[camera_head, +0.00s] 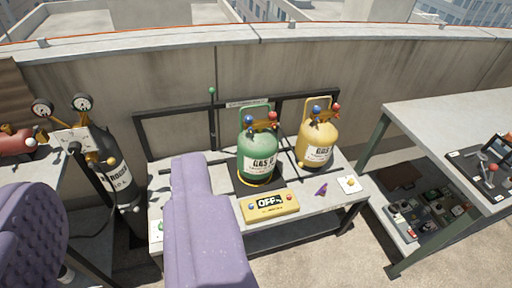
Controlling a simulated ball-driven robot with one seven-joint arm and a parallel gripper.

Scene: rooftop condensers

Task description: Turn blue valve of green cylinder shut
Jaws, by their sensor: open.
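The green cylinder (262,142), lettered GAS, stands upright on a low grey bench in the middle of the view. On its top are a blue valve knob (248,119) at the left and a red knob (273,116) at the right, above orange-brown fittings. Whether the blue valve is open or shut cannot be told. A yellow cylinder (318,145) with similar blue and red knobs stands to its right. My gripper cannot be made out. A purple part of my arm covers the bench's left side, left of the green cylinder, and does not hide the blue valve.
A yellow box (271,206) reading OFF sits in front of the green cylinder. A purple piece (321,189) and a white card (349,184) lie right of it. A black cylinder (116,175) with gauges stands left. A grey table (450,115) stands right. A concrete wall runs behind.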

